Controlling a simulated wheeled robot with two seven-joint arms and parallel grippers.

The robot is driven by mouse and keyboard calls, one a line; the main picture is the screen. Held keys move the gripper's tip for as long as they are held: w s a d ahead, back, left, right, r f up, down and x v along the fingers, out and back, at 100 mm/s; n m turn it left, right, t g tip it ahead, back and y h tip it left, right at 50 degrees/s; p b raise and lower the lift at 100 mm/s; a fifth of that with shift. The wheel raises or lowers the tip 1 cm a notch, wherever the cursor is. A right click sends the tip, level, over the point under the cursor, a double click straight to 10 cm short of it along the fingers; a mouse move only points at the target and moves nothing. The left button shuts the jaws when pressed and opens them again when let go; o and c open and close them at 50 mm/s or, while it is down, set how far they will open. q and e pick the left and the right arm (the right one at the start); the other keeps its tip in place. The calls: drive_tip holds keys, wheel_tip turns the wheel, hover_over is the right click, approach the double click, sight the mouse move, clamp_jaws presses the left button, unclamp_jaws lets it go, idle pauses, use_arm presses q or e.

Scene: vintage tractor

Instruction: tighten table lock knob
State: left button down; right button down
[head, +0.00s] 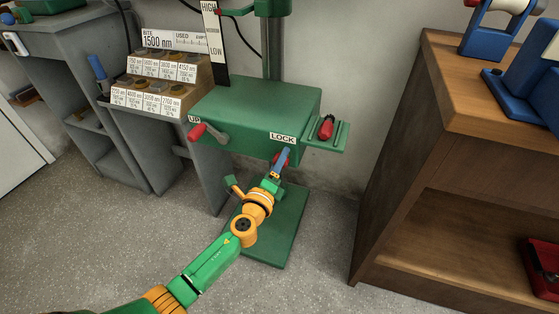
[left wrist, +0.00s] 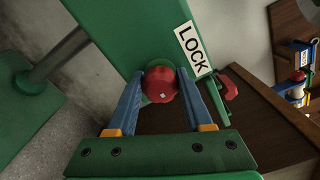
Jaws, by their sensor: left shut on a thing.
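The lock knob (left wrist: 161,85) is round and red with a small pale mark on its face. It sits on the front of the green drill press table (head: 255,112), just below the LOCK label (head: 283,139). My left gripper (head: 283,158) is at the knob, and in the left wrist view (left wrist: 160,88) its two blue fingers lie on either side of it, shut on it. In the head view most of the knob is hidden by the fingers. My right gripper is in neither view.
A red-handled crank (head: 208,133) marked UP is left of the knob. A red piece (head: 326,127) sits on the table's right ledge. A stepped rack (head: 160,85) of labelled parts stands left. A wooden shelf unit (head: 400,150) stands right. The green base (head: 275,235) is below.

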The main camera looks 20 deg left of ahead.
use_arm(q)
drive_tip(key=shift+s+f, duration=0.1)
drive_tip(key=shift+f, duration=0.15)
drive_tip(key=shift+c, duration=2.2)
unclamp_jaws()
drive_tip(key=shift+o, duration=0.7)
drive_tip(key=shift+r, duration=0.2)
drive_tip(key=s, duration=0.7)
drive_tip(key=shift+a+p, duration=0.15)
drive_tip(key=shift+p, duration=0.25)
drive_tip(key=shift+f, duration=0.1)
